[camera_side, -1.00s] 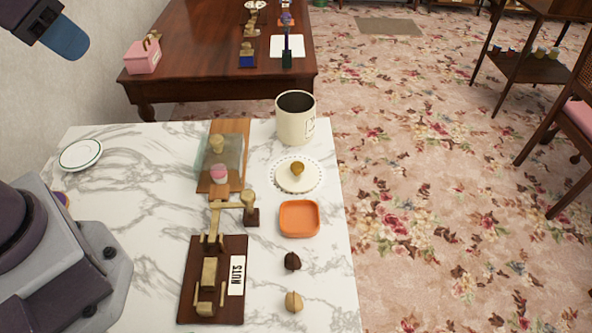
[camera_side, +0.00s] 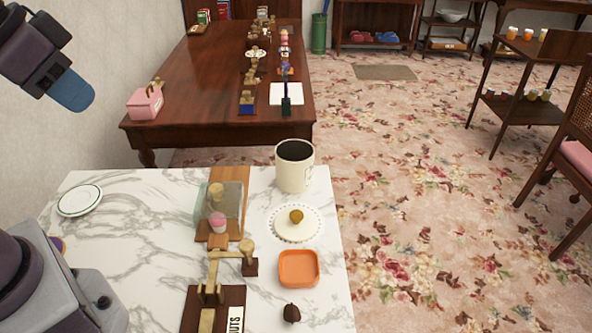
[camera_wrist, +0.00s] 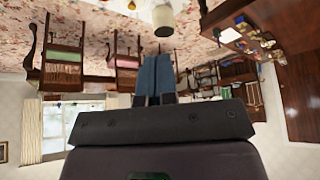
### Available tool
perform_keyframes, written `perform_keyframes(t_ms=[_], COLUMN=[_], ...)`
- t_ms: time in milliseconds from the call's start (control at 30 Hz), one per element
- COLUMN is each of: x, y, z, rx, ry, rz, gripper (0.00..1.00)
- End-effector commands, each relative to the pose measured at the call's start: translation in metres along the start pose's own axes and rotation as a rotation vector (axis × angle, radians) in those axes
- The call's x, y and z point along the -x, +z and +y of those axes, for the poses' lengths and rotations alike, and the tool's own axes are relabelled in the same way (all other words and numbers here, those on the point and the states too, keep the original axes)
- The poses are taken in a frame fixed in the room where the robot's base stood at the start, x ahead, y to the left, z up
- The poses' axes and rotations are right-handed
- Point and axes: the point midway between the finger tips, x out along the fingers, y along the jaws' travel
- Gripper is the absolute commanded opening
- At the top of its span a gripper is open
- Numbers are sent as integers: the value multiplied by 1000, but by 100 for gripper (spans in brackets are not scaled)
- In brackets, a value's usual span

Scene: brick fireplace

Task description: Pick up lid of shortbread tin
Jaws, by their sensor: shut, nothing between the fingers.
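I cannot make out a shortbread tin or its lid for certain in either view. My gripper (camera_side: 72,92) is at the upper left of the side view, raised in front of the pale wall and apart from everything on the tables. Its blue fingers (camera_wrist: 154,75) are together and empty in the wrist view. A pink box (camera_side: 145,103) with a gold-coloured piece on top stands on the near left corner of the dark wooden table (camera_side: 190,85). Small red and green items (camera_side: 204,17) stand at that table's far end, too small to identify.
The white marble table (camera_side: 130,240) holds a cream mug (camera_side: 294,168), a glass cover (camera_side: 209,211) on a wooden board, a doily (camera_side: 295,235), an orange dish (camera_side: 299,268) and a plate (camera_side: 79,200). Its left part is mostly clear. A dark shelf stand (camera_side: 520,105) is at right.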

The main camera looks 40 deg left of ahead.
Motion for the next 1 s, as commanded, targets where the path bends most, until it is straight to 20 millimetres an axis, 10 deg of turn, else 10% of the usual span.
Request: perform_keyframes(t_ms=[233, 500, 1000], x=[0, 0, -28], y=[0, 0, -2], z=[0, 0, 10], rx=[0, 0, -44], ry=[0, 0, 23], rz=[0, 0, -143], gripper=[0, 60, 61])
